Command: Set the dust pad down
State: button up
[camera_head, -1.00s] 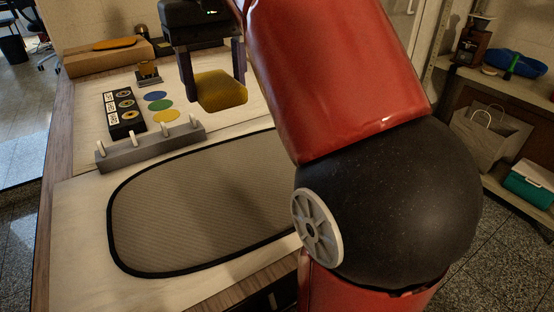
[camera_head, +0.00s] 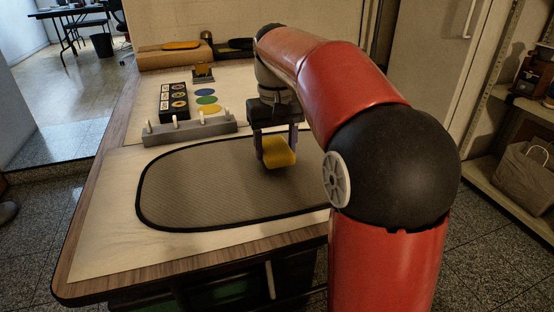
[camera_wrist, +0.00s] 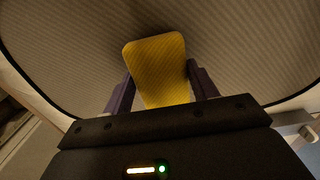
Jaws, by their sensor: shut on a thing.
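The dust pad (camera_head: 279,152) is a yellow block held between the two fingers of my gripper (camera_head: 275,145). In the head view it hangs over the upper right part of the grey mat (camera_head: 190,200), which has a black rim. I cannot tell for sure whether the pad touches the mat. In the wrist view the yellow pad (camera_wrist: 156,68) sits between the purple-grey fingers (camera_wrist: 160,92), with the ribbed mat (camera_wrist: 240,50) behind it.
A grey rack with white pegs (camera_head: 190,129) stands along the mat's far edge. Behind it are a black tray (camera_head: 173,102) and blue, green and yellow discs (camera_head: 207,100). A cardboard box (camera_head: 170,60) is at the back. The mat's left part is clear.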

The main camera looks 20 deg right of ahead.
jog(key=shift+f+b, duration=0.9)
jog(key=shift+f, duration=0.4)
jog(key=shift+f, duration=0.2)
jog(key=o, duration=0.9)
